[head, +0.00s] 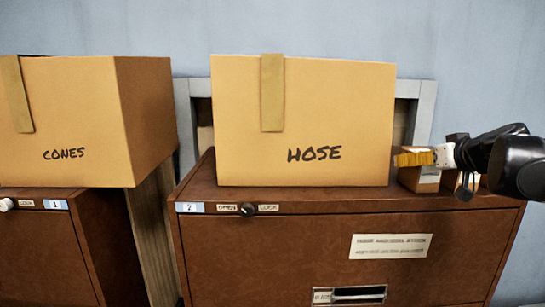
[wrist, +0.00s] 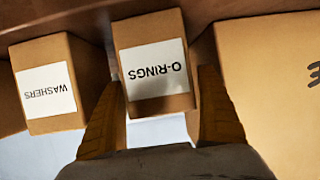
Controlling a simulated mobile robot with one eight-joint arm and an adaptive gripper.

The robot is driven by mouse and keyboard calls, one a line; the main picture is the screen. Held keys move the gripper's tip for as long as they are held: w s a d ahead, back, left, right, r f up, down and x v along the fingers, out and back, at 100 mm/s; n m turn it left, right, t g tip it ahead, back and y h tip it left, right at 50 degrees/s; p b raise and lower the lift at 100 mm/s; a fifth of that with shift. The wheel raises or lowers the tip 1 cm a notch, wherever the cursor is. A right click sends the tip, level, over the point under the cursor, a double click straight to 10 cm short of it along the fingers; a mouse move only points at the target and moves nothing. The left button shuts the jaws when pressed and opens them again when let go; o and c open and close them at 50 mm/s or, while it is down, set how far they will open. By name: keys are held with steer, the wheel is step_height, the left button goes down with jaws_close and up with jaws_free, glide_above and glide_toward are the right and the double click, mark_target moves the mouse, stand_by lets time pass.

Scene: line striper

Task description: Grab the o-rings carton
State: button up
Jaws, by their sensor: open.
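The o-rings carton (wrist: 155,60) is a small brown box with a white label, its lettering upside down in the wrist view. It stands between the two yellow fingers of my gripper (wrist: 160,80), which is open, with a finger along each side. I cannot tell whether the fingers touch it. In the head view my gripper (head: 413,158) reaches in from the right, in front of the upper part of the o-rings carton (head: 427,183), which stands on the brown cabinet beside the hose box.
The washers carton (wrist: 48,85) stands close to the left in the wrist view. The large hose box (head: 340,115) stands close on the other side. The brown cabinet (head: 300,245) bears them. A cones box (head: 75,110) sits on another cabinet at left.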

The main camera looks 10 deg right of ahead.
steer(key=shift+s+a, duration=0.15)
steer(key=shift+s, duration=0.05)
steer(key=c, duration=1.4)
steer(key=shift+r, duration=0.1)
